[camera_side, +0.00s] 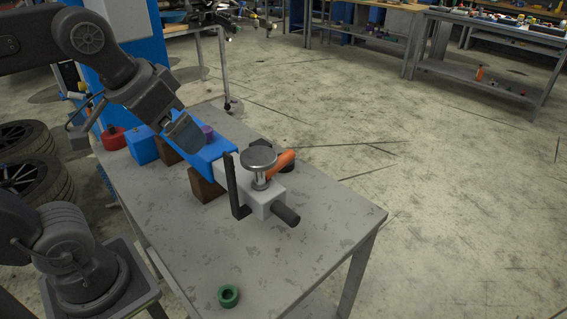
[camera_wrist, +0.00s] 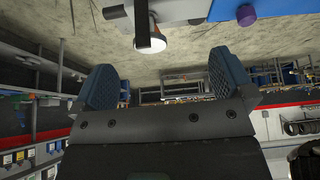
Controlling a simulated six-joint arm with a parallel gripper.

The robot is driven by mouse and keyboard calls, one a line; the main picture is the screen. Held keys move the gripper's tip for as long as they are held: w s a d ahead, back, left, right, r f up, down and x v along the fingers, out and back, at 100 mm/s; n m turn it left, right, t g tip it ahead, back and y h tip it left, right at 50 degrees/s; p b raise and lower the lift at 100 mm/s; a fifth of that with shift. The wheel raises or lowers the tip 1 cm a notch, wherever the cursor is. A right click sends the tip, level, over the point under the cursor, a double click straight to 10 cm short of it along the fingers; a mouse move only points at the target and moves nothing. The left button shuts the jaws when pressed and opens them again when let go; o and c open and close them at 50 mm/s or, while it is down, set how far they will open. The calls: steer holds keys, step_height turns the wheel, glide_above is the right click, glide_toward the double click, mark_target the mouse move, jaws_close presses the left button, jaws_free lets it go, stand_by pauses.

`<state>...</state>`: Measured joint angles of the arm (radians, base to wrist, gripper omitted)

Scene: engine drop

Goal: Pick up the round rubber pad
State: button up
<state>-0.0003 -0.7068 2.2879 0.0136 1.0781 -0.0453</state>
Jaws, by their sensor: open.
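A round dark-grey pad (camera_side: 258,157) sits on top of a short metal post on the grey block at the end of the blue beam. It fits the round rubber pad, though its material is not certain. In the wrist view, which looks upside down, a pale round disc (camera_wrist: 155,47) shows partly behind a black upright; I cannot tell if it is the same pad. My gripper (camera_side: 184,137) is over the blue beam, left of and apart from the pad. In the wrist view my gripper (camera_wrist: 165,82) has its two fingers wide apart, with nothing between them.
The blue beam (camera_side: 215,150) carries a purple cylinder (camera_side: 208,133) and rests near brown blocks (camera_side: 204,186). A black upright (camera_side: 232,188) and an orange handle (camera_side: 281,163) flank the pad. A green ring (camera_side: 228,296) lies at the table's front; the table (camera_side: 325,222) is clear at right.

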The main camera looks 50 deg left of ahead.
steer(key=w+a+r+n+g+y, duration=0.25)
steer(key=w+n, duration=0.25)
steer(key=w, duration=0.7)
steer(key=w+a+r+n+g+y, duration=0.1)
steer(key=w+a+n, duration=0.3)
steer(key=w, duration=0.9)
steer(key=w+f+n+g, duration=0.1)
steer(key=w+f+n, duration=0.45)
steer(key=w, duration=0.25)
steer(key=shift+y, duration=0.35)
steer(key=d+x, duration=0.1)
steer(key=x, duration=0.6)
steer(key=d+f+x, duration=0.1)
steer(key=d+x, duration=0.1)
steer(key=x, duration=0.6)
steer(key=s+d+x, duration=0.1)
steer(key=x, duration=0.6)
steer(key=shift+s+f, duration=0.1)
steer(key=shift+f, duration=0.65)
steer(key=shift+x, duration=2.95)
steer(key=shift+a, duration=0.15)
steer(key=shift+r, duration=0.1)
steer(key=c, duration=1)
